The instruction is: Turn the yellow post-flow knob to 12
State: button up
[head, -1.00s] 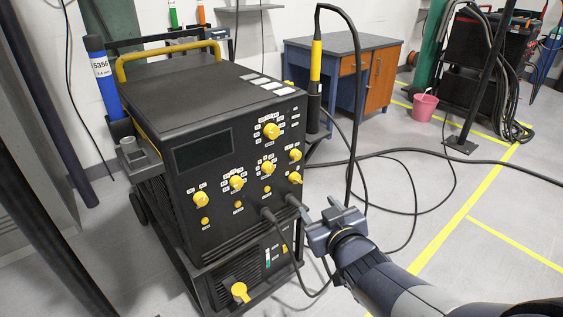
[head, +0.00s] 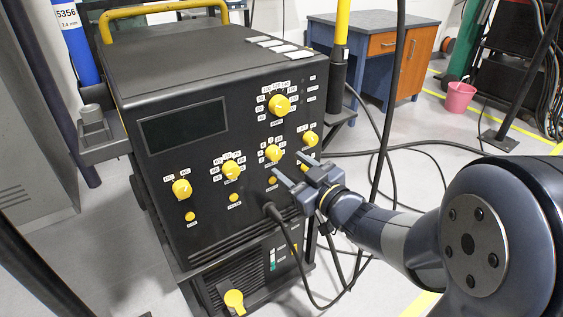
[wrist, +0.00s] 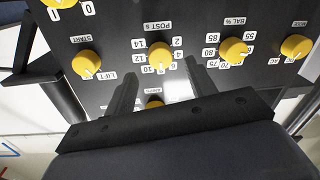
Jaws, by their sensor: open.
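The yellow post-flow knob (head: 274,153) is on the right half of the black machine's front panel. In the wrist view, which is upside down, the knob (wrist: 161,55) sits under the "POST s" label with a ring of numbers from 2 to 14. Its white mark seems to point near 8, but it is too small to be sure. My gripper (head: 291,164) is open and empty, in front of the panel at the knob's lower right. In the wrist view the knob lies just beyond the gap between my fingertips (wrist: 161,80), not visibly touched.
A black cable (head: 283,226) leaves the panel below my gripper. A blue desk (head: 337,60) is behind.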

aim_at(277, 155)
jog(key=shift+b+x, duration=0.35)
jog(key=shift+x, duration=1.9)
jog(key=shift+c, duration=0.2)
jog(key=c, duration=0.9)
jog(key=shift+c, duration=0.2)
